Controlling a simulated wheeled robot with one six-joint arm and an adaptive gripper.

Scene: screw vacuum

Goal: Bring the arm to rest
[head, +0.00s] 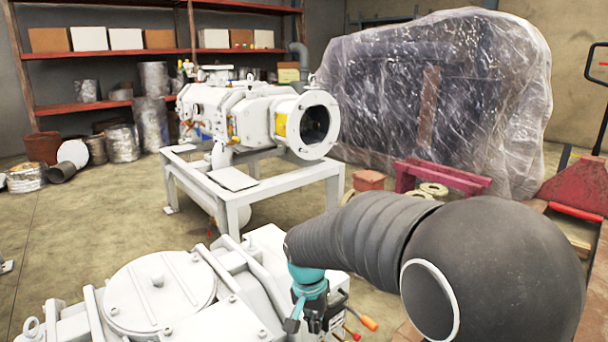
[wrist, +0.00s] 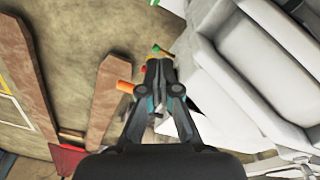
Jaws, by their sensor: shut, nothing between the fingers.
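My gripper (wrist: 160,66) is shut and empty in the wrist view, its dark fingertips together. In the head view my dark arm reaches in from the right, and its teal wrist end with the gripper (head: 308,320) hangs by the right side of the near white machine (head: 158,285). An orange handle (head: 368,323) sticks out just right of the gripper; it also shows left of the fingers in the wrist view (wrist: 125,87). Whether the gripper touches the machine cannot be told.
A second white screw vacuum machine (head: 262,112) stands on a white frame (head: 250,195) behind. A plastic-wrapped bulk (head: 450,95) and a dark red bench (head: 440,177) are at the back right. Shelves (head: 150,52) and several cans line the back left.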

